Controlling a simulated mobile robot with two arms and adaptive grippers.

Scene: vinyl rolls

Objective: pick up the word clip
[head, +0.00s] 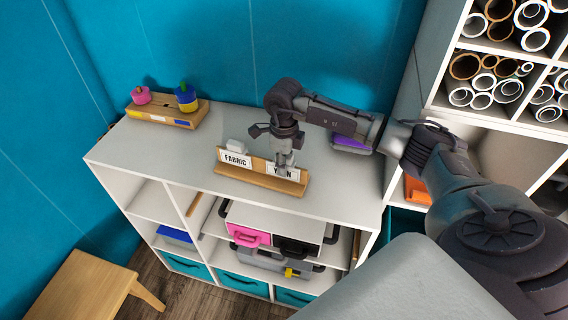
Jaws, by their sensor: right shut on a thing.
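A wooden rail (258,179) stands on top of the white shelf unit and holds two white word clips. The left clip (236,160) reads "FABRIC" and has a pale block-like top. The right word clip (293,173) starts with "Y" and ends with "N"; its middle letters are hidden by my fingers. My right gripper (284,164) comes down from above and is shut on this right clip. The clip appears to be still at the rail; I cannot tell whether it is lifted at all. My left gripper is not in view.
A wooden holder (158,118) with pink and blue-yellow items is at the back left of the top. A purple item (350,143) lies behind my right arm. Cubbies of vinyl rolls (503,60) stand at right.

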